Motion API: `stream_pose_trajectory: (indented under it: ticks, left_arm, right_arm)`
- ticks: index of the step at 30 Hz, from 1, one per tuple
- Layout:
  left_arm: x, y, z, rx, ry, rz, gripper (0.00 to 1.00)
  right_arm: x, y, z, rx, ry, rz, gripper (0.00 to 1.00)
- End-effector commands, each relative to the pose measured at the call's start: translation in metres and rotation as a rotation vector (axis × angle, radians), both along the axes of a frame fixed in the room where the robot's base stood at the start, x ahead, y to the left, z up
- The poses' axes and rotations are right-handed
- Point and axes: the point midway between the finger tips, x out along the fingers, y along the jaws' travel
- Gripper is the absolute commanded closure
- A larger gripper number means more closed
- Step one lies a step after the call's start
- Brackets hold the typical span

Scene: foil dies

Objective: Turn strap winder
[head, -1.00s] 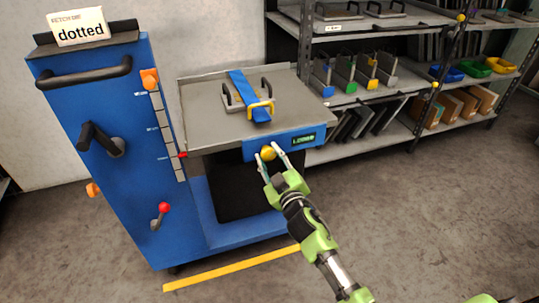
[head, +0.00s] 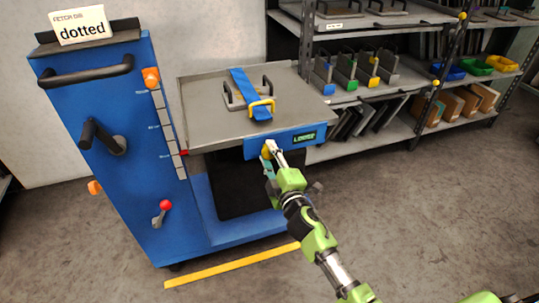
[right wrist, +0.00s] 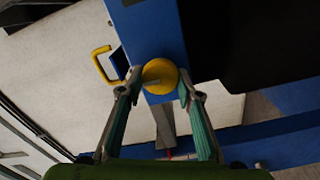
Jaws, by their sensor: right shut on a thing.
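The strap winder is a round yellow knob (right wrist: 160,77) on the blue front panel (head: 283,145) of the lift cart's table. My right gripper (head: 270,152) is at this knob in the head view and hides most of it. In the right wrist view the two fingers (right wrist: 160,92) are on either side of the knob, shut on it. A blue strap (head: 241,84) with a yellow buckle (head: 262,107) runs over a grey die with black handles on the tabletop. My left gripper is not in view.
The blue cart column (head: 110,180) carries a black crank (head: 103,138), a red-tipped lever (head: 163,208) and a "dotted" card (head: 80,25). A lit green display (head: 305,137) is right of the knob. Shelves (head: 375,95) with dies and bins stand behind right. The floor at right is clear.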

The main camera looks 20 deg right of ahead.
Motion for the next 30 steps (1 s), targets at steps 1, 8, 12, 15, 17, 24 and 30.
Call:
stream_pose_trajectory:
  ticks: [1, 8, 12, 15, 17, 24, 30]
  left_arm:
    - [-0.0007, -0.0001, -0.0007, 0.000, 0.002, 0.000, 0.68]
    - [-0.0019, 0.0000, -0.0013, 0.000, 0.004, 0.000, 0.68]
    - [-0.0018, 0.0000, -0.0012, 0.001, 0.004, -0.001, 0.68]
    - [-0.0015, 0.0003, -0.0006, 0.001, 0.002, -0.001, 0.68]
    - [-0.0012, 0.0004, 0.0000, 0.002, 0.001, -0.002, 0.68]
    - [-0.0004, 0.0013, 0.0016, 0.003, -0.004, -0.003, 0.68]
    - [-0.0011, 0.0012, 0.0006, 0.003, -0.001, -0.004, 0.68]
  right_arm:
    - [-0.0002, 0.0005, -0.0009, -0.007, 0.001, 0.002, 0.89]
    - [-0.0002, 0.0006, -0.0010, -0.019, 0.001, 0.002, 0.89]
    - [-0.0002, 0.0006, -0.0010, -0.019, 0.001, 0.002, 0.89]
    - [-0.0002, 0.0006, -0.0010, -0.019, 0.001, 0.001, 0.89]
    - [-0.0003, 0.0005, -0.0010, -0.019, 0.001, 0.001, 0.52]
    - [-0.0001, 0.0002, -0.0007, -0.017, 0.000, 0.000, 0.51]
    - [-0.0053, -0.0001, -0.0014, -0.016, 0.001, 0.001, 0.51]
